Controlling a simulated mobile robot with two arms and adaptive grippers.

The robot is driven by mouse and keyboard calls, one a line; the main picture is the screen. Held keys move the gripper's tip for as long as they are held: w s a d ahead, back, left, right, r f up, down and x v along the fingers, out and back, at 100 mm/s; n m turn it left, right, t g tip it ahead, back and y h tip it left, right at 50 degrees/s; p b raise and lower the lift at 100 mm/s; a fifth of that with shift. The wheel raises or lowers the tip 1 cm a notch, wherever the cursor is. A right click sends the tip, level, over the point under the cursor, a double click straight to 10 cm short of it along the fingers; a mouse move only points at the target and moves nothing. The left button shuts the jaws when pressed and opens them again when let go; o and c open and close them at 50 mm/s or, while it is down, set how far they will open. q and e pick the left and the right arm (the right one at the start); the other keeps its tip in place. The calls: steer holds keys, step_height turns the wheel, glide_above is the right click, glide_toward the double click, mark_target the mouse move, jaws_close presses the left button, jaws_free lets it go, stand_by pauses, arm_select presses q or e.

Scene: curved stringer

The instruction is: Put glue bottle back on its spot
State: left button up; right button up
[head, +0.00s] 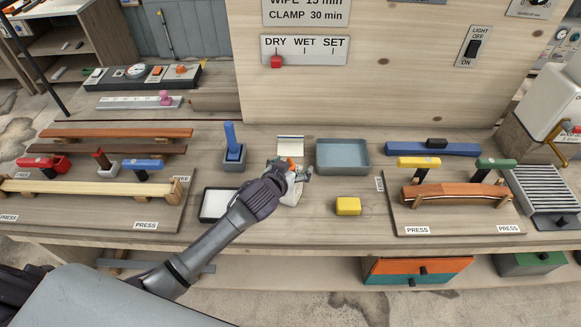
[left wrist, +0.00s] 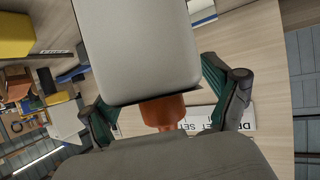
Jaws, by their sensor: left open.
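The glue bottle is pale with an orange cap; its body (head: 291,197) stands on the workbench in the middle of the head view, partly hidden by my gripper. My left gripper (head: 296,172) is at the top of the bottle, with the orange cap (head: 291,162) showing beside its fingers. In the left wrist view the pale bottle body (left wrist: 137,50) and orange cap (left wrist: 163,112) lie between the two green-padded fingers (left wrist: 165,105). The fingers are open, around the bottle. No marked spot for the bottle can be made out. My right gripper is not in view.
A white-topped tray (head: 217,204) and a holder with a blue-handled tool (head: 233,145) are left of the bottle. A grey bin (head: 343,157) is behind right, a yellow block (head: 348,206) right. Clamping boards with wooden strips (head: 90,188) flank both sides.

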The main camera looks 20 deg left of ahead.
arm_select(q)
steer(key=b+v, duration=0.1)
steer(key=v, duration=1.1)
steer(key=shift+r, duration=0.2)
